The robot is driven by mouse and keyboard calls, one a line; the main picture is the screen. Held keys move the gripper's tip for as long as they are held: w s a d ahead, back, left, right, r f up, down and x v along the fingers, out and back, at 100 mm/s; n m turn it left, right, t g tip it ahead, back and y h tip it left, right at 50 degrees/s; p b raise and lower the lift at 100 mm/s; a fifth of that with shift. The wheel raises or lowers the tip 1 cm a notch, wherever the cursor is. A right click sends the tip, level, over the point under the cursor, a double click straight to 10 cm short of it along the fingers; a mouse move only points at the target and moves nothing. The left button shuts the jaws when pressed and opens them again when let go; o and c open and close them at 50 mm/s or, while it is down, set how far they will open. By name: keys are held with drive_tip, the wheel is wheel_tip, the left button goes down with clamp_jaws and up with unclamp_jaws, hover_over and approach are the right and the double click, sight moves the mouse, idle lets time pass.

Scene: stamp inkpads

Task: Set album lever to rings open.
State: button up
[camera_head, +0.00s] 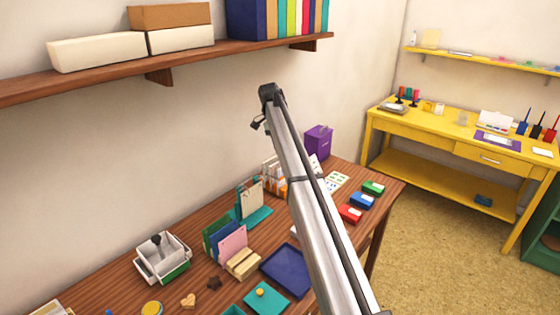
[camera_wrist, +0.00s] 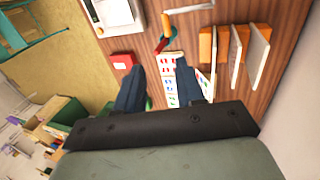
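I cannot pick out the album or its lever with certainty. In the wrist view, a white, open-framed object (camera_wrist: 112,14) at the top left may be part of it. A pale bar with a brown and red piece (camera_wrist: 165,40) lies at the top centre; I cannot tell what it is. My gripper (camera_wrist: 158,72) is open and empty above the table, its two dark fingers apart. A stamp sheet (camera_wrist: 169,64) shows beyond the gap between them. In the head view my arm crosses the middle and hides part of the table; the fingers cannot be made out.
The wooden table (camera_head: 205,283) holds a purple box (camera_head: 318,141), red, blue and green inkpads (camera_head: 362,201), a dark blue tray (camera_head: 286,270) and upright folders (camera_head: 220,238). A shelf (camera_head: 190,63) with boxes and books hangs above. A yellow desk (camera_head: 445,135) stands at right.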

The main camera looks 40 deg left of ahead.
drive_tip(key=d+r+y, duration=0.2)
drive_tip(key=d+r, duration=0.4)
drive_tip(key=a+f, duration=0.1)
drive_tip(key=f, duration=0.3)
drive_tip(key=s+a+f+y, duration=0.1)
drive_tip(key=f, duration=0.4)
drive_tip(key=s+a+f+y, duration=0.1)
drive_tip(key=a+f, duration=0.1)
drive_tip(key=f, duration=0.3)
drive_tip(key=shift+f, duration=0.15)
clamp_jaws()
idle(1.0)
